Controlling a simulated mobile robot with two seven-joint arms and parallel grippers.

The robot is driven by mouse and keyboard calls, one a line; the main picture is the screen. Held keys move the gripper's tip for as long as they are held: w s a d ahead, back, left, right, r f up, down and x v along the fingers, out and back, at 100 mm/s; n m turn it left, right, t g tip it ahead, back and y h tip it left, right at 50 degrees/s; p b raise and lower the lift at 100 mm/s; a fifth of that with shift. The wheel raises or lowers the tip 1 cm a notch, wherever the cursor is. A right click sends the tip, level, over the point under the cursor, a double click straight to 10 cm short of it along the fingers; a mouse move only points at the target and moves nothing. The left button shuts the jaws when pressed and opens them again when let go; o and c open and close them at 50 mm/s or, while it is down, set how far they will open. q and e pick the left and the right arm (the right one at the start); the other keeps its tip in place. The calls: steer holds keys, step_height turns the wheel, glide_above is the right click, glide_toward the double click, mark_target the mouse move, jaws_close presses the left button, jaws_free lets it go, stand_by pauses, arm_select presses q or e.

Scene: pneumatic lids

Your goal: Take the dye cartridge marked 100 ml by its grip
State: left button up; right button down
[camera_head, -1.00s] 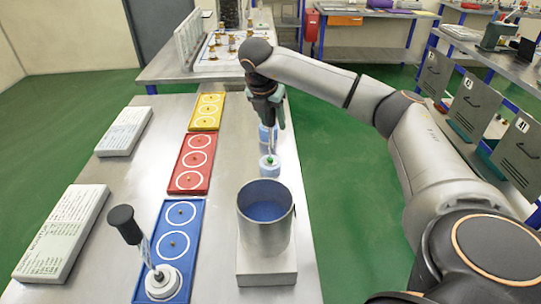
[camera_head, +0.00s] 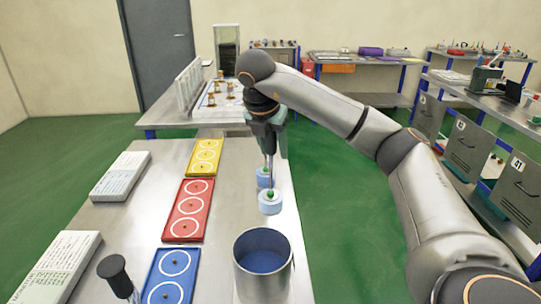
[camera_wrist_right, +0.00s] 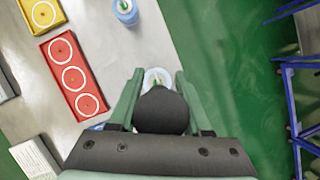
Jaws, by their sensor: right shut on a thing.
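My right gripper (camera_head: 268,130) is shut on the black grip of a dye cartridge. In the right wrist view the dark round grip (camera_wrist_right: 161,110) sits between the two green fingers. I cannot tell whether that base touches the table. Another cartridge with a black grip (camera_head: 111,267) is at the front left. No volume marks are readable. My left gripper is out of view.
A metal pot with blue inside (camera_head: 262,262) stands in front of the held cartridge. Yellow (camera_head: 204,157), red (camera_head: 188,209) and blue (camera_head: 170,280) trays with white rings lie to the left. Pale printed slabs (camera_head: 119,177) lie farther left. The table's right edge is close.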

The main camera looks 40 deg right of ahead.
steer(key=s+a+r+p, duration=0.3)
steer(key=s+a+r, duration=0.2)
steer(key=s, duration=0.3)
steer(key=shift+s+r+p, duration=0.2)
steer(key=shift+s+p, duration=0.1)
steer(key=shift+p, duration=0.1)
steer(key=shift+r, duration=0.1)
step_height(320, 180, up, 5)
steer(key=p, duration=0.3)
stand_by(0.3)
